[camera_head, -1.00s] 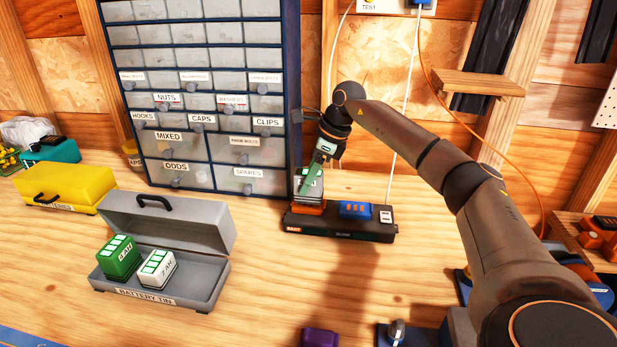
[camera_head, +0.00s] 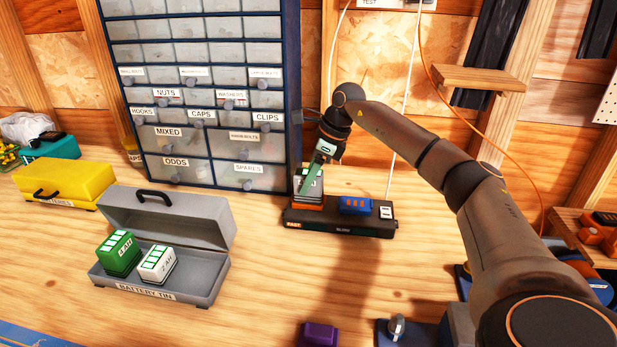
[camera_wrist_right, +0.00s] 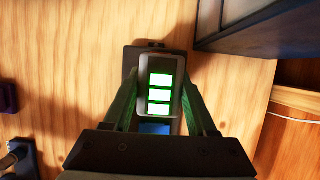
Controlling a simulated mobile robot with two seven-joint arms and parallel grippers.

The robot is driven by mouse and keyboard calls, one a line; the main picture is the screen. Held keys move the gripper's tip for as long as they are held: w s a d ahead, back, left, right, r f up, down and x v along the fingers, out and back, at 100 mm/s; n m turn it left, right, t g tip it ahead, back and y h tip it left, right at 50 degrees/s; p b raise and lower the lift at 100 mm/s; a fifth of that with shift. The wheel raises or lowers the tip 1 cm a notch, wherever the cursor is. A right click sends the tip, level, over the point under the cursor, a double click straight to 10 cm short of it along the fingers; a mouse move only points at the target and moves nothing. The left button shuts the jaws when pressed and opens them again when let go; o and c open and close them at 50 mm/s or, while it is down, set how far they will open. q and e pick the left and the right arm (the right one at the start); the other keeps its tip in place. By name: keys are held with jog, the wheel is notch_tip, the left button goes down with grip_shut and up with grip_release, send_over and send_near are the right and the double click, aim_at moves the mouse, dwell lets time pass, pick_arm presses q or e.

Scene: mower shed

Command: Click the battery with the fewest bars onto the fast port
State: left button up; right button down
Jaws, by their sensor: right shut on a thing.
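My right gripper (camera_head: 311,177) is shut on a pale grey-white battery (camera_head: 309,190) at the left end of the dark charger (camera_head: 345,229). The battery is upright above the orange fast port (camera_head: 302,207), low against it; I cannot tell if it is latched. In the right wrist view this held battery (camera_wrist_right: 160,88) shows three lit green bars between the fingers. A green 4 AH battery (camera_head: 119,258) and a white 2 AH battery (camera_head: 157,263) stand in the open grey battery tin (camera_head: 200,290), both with green bars. My left gripper is out of view.
A blue block (camera_head: 355,205) with orange marks sits on the charger right of the held battery. The drawer cabinet (camera_head: 215,150) stands close behind and left. A yellow case (camera_head: 62,186) is at far left, and a purple object (camera_head: 319,334) at the front. Bench between tin and charger is clear.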

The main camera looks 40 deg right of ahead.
jog(key=shift+c, duration=0.6)
grip_release()
jog(key=shift+f, duration=0.1)
jog(key=v, duration=1.2)
jog(key=shift+r, duration=0.3)
